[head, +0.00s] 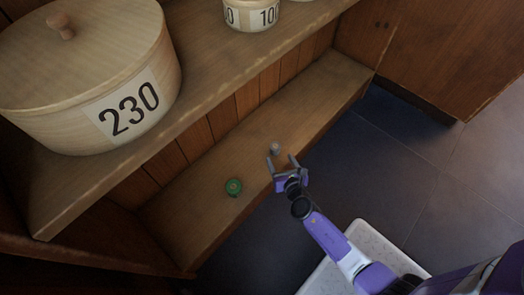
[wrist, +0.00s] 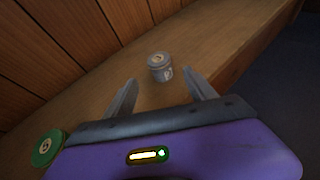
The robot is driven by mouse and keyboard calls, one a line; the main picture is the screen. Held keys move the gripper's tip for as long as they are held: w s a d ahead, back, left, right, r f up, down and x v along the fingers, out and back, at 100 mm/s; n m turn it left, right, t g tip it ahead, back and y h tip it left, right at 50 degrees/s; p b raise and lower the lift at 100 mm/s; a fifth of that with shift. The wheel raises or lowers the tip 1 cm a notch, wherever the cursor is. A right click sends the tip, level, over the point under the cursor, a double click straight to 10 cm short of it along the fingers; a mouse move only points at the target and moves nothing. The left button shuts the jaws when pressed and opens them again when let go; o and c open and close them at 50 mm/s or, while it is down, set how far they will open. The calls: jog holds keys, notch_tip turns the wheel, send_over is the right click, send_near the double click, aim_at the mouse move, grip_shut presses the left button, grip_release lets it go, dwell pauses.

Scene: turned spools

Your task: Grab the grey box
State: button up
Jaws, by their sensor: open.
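A small grey round box (head: 275,147) stands on the lower wooden shelf in the head view. In the wrist view the grey box (wrist: 160,67) looks like a short lidded cylinder with a mark on its lid and a label on its side. My gripper (head: 281,163) is open, with its fingers pointing toward the box. In the wrist view the gripper (wrist: 161,92) has its two fingertips apart, and the box lies just beyond them, roughly centred between them. Nothing is held, and the box is not hidden.
A green round box (head: 233,187) sits on the lower shelf (head: 318,101), left of my gripper; it also shows in the wrist view (wrist: 47,148). A large wooden box marked 230 (head: 95,80) stands on the upper shelf. A plank wall runs behind the lower shelf.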

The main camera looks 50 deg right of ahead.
aim_at(277, 151)
jog(key=shift+d+r+n, duration=0.2)
jog(key=shift+d+n, duration=0.05)
jog(key=shift+n, duration=0.05)
jog(key=shift+w+d+f, duration=0.1)
jog(key=shift+w+f, duration=0.05)
jog(key=shift+w, duration=0.1)
jog(key=b+x, duration=0.3)
jog(key=x, duration=0.3)
jog(key=shift+f, duration=0.1)
jog(key=shift+w+d+f+b, duration=0.1)
jog(key=shift+w+d+b, duration=0.2)
jog(key=shift+w, duration=0.15)
grip_shut()
notch_tip(277, 151, up, 20)
jog(key=p, duration=1.8)
